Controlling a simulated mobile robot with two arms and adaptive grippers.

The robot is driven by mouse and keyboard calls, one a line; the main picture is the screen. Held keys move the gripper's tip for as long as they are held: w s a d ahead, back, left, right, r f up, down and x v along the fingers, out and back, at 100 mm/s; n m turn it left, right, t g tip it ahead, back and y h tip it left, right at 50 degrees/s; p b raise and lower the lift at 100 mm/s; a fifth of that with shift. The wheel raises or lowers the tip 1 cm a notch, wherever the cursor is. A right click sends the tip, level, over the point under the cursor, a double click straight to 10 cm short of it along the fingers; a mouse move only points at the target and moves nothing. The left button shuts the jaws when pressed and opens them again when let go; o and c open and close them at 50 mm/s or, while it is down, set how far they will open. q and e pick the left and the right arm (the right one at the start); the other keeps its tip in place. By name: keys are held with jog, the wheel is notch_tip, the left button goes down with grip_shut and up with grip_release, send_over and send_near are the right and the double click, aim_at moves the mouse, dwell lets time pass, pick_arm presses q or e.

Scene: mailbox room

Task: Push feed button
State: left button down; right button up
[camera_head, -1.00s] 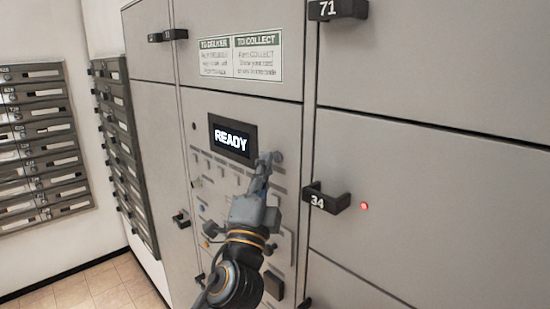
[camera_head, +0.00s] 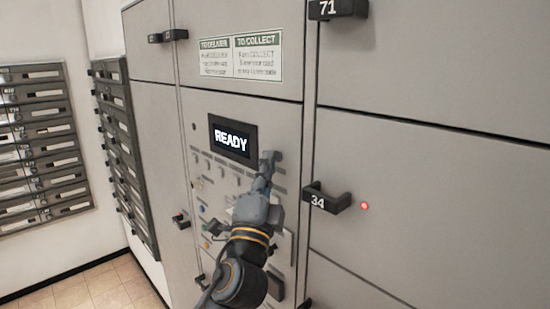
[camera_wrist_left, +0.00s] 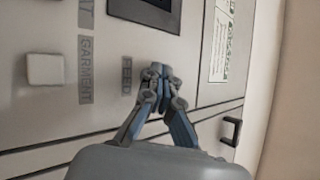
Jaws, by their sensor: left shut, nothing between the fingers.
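The feed button itself cannot be made out. Its FEED label (camera_wrist_left: 127,76) shows in the left wrist view, just left of my fingertips. My left gripper (camera_head: 267,160) is shut and empty, with its tips at the control panel (camera_head: 200,135), right of the READY display (camera_head: 233,136). I cannot tell whether the tips touch the panel. My right gripper is out of view.
A pale square button (camera_wrist_left: 45,69) sits beside the GARMENT label (camera_wrist_left: 85,70). The black handle marked 34 (camera_head: 326,199) sticks out right of my gripper, with a red light (camera_head: 364,206) beside it. Mailboxes (camera_head: 40,140) line the left wall.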

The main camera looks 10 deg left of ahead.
pick_arm(q)
jog(key=shift+s+a, duration=0.5)
jog(key=shift+s, duration=0.15)
jog(key=s+a, duration=0.1)
jog(key=s, duration=0.1)
jog(key=s+a+p, duration=0.1)
jog(key=s+a, duration=0.1)
dwell(0.4)
dwell(0.5)
